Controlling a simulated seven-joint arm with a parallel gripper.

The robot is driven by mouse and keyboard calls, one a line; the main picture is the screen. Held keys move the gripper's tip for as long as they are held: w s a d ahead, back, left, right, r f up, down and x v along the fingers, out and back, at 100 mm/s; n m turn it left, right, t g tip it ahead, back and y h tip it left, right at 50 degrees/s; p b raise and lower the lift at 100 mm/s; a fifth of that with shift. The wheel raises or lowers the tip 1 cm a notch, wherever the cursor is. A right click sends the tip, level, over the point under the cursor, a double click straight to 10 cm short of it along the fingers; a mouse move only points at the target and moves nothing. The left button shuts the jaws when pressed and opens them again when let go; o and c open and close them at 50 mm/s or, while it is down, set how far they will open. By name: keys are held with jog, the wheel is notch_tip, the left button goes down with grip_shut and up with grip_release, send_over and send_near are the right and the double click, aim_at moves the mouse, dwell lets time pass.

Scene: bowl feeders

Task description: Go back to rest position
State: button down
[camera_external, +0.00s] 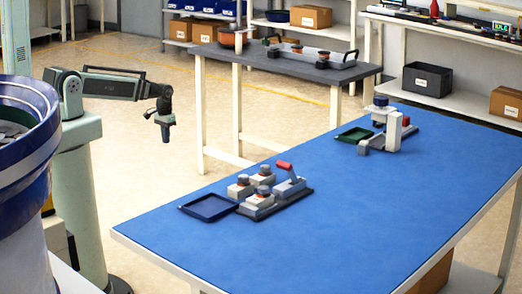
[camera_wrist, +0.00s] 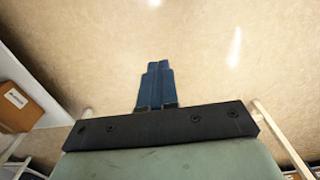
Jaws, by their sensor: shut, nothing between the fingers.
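My gripper (camera_external: 165,133) hangs pointing down at the end of my outstretched arm, in the left part of the external view. It is over the bare floor, left of the blue table (camera_external: 330,250) and clear of it. In the wrist view my gripper (camera_wrist: 155,68) shows two blue fingers side by side, touching, with nothing between them. The floor (camera_wrist: 230,70) lies below the fingers.
A blue-rimmed bowl feeder (camera_external: 30,150) stands at the left front. On the blue table are a dark blue tray (camera_external: 209,208), a fixture with a red handle (camera_external: 284,166) and a green tray (camera_external: 354,135). A grey-topped table (camera_external: 230,57) stands behind.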

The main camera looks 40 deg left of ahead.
jog(key=s+f+g, duration=0.3)
jog(key=s+f, duration=0.7)
jog(key=s, duration=0.5)
jog(key=s+f+g, duration=0.3)
jog(key=s+f, duration=0.7)
jog(key=s, duration=0.5)
jog(key=shift+s+a+f+g, duration=0.25)
jog(key=shift+a+f+g, duration=0.05)
jog(key=shift+f+g, duration=0.1)
jog(key=shift+r, duration=0.1)
